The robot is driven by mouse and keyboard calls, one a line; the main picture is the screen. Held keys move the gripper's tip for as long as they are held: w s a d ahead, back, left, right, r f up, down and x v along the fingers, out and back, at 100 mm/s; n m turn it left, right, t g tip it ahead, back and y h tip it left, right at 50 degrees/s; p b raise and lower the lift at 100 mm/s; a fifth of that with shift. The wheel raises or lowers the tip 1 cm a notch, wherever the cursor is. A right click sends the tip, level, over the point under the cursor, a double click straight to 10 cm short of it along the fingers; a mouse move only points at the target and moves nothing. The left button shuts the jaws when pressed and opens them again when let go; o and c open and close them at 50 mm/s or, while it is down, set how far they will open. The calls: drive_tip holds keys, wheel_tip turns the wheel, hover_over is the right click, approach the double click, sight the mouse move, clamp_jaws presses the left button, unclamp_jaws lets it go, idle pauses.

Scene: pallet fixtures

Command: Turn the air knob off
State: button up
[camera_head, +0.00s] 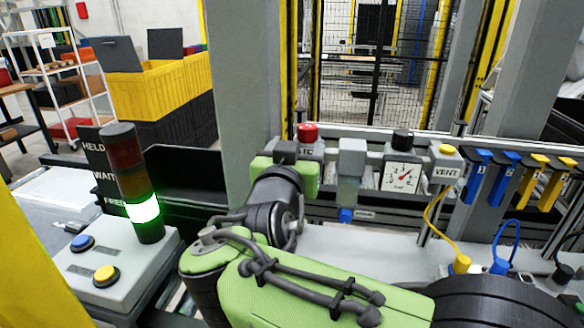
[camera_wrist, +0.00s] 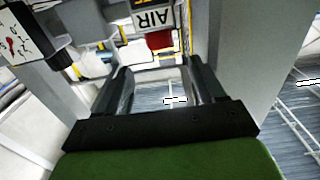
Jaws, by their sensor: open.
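The red air knob (camera_head: 307,132) sits on a grey block behind my wrist in the head view. The block's label (camera_head: 307,151) is partly covered by my arm. In the wrist view the red knob (camera_wrist: 159,39) shows beyond the fingers, beside the upside-down AIR label (camera_wrist: 153,18). My gripper (camera_wrist: 161,78) is open, with nothing between its two dark fingers. The knob appears beyond the fingertips, apart from them. In the head view my fingers are mostly hidden by the wrist. Which way the knob is turned cannot be told.
A pressure gauge (camera_head: 402,175) with a black knob (camera_head: 402,139) and a VENT block with a yellow button (camera_head: 447,149) stand right of the air knob. A grey post (camera_head: 243,70) rises close on the left. The stack light's green section (camera_head: 143,209) is lit beside FREE.

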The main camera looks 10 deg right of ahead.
drive_tip(key=v, duration=0.5)
drive_tip(key=s+d+f+n+g+y+p, duration=0.1)
drive_tip(key=s+d+f+g+y+p, duration=0.15)
drive_tip(key=s+d+f+g, duration=0.45)
drive_tip(key=s+f+n+g+y+p, duration=0.1)
drive_tip(key=s+f+g+y, duration=0.1)
drive_tip(key=s, duration=0.5)
drive_tip(key=s+f+n+g+y+p, duration=0.2)
drive_tip(key=s+f, duration=0.3)
drive_tip(key=s, duration=0.2)
drive_tip(key=shift+s+a+f+n, duration=0.2)
drive_tip(key=shift+a+f+n, duration=0.1)
drive_tip(key=shift+a, duration=0.1)
drive_tip(key=shift+y, duration=0.25)
